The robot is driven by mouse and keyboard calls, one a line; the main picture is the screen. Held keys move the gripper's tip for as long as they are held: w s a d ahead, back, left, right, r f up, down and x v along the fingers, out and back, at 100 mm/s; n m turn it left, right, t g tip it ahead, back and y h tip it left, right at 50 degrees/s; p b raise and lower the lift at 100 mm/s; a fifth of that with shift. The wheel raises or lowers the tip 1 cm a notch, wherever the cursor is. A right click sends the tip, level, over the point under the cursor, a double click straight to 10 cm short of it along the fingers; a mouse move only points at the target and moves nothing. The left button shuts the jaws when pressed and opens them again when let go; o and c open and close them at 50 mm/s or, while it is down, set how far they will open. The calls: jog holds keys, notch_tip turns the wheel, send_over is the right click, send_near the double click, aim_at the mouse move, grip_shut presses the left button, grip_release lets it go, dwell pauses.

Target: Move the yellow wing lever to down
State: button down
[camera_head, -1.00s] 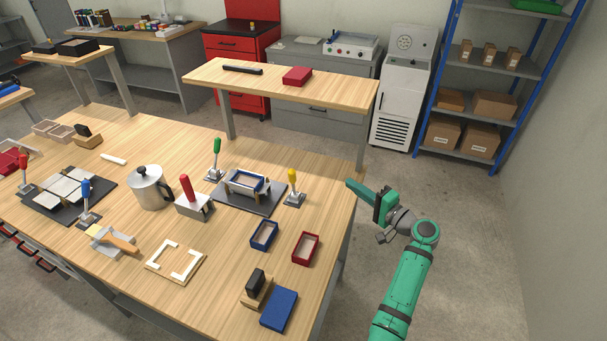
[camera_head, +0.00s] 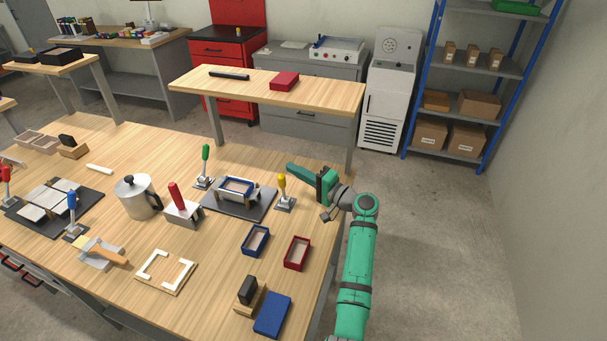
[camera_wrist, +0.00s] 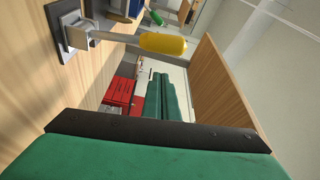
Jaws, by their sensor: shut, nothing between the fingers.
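The yellow wing lever (camera_head: 282,185) stands upright on a small grey base at the right side of the dark box former plate (camera_head: 222,207). In the wrist view its yellow handle (camera_wrist: 162,44) and metal shaft lie sideways across the upper part of the picture. My gripper (camera_head: 290,168) is shut and empty. In the head view its fingertips are just behind and above the yellow handle. In the wrist view a gap shows between the handle and the green fingers (camera_wrist: 167,92). The green wing lever (camera_head: 205,155) stands upright at the plate's back left.
A blue-rimmed box (camera_head: 256,240) and a red-rimmed box (camera_head: 297,253) lie in front of the lever. A metal pitcher (camera_head: 136,198) and a red-handled tool (camera_head: 182,209) stand left. The table's right edge is beneath my arm.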

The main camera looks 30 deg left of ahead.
aim_at(283, 188)
jog(key=s, duration=0.2)
jog(key=s+d, duration=0.1)
jog(key=shift+f, duration=0.25)
jog(key=shift+d, duration=0.1)
